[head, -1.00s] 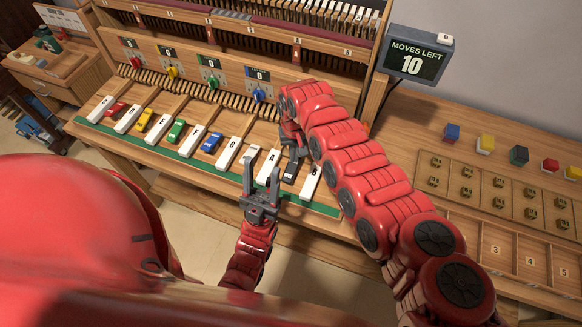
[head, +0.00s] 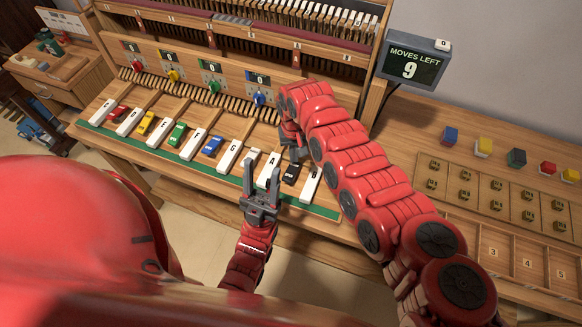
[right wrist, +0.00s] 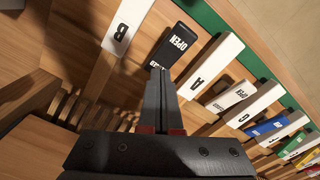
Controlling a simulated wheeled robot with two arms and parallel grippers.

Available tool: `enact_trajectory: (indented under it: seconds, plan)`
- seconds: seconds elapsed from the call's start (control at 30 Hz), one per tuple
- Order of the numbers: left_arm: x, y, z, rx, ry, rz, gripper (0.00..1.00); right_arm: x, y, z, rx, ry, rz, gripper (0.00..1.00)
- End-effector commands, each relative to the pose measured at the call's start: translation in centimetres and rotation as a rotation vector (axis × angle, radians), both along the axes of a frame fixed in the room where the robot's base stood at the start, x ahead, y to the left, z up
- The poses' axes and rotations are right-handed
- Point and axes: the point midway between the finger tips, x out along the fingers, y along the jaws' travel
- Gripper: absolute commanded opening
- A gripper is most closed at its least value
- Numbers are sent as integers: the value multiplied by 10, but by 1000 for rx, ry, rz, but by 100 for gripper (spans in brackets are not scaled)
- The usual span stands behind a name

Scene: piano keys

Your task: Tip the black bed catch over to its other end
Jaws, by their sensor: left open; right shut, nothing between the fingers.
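The black bed catch (head: 291,173) lies between the white A key (head: 269,169) and the white B key (head: 310,184). In the right wrist view the black catch (right wrist: 174,45) shows the word OPEN on its outer part; its inner end is partly hidden by my gripper. My right gripper (right wrist: 158,72) is shut and empty, its tips at or just above the catch's inner end; I cannot tell whether they touch. It also shows in the head view (head: 296,155). My left gripper (head: 263,180) is open and empty, in front of the G and A keys.
A pale catch (right wrist: 235,96) marked OPEN lies between the A and G keys. Red, yellow, green and blue catches lie between keys further left. A display (head: 412,66) reads MOVES LEFT 9. A side table with coloured blocks (head: 517,158) stands at right.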

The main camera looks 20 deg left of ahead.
Motion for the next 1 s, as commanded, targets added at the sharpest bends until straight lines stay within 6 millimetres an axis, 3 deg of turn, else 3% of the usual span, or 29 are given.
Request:
enact_trajectory:
  seconds: [0.47,1.0]
  plan:
    - [0,0,33,0,0,0,50,2,0,44,2,-4,-2,0]
    - [0,0,32,0,0,0,50,1,0,45,1,-2,-1,0]
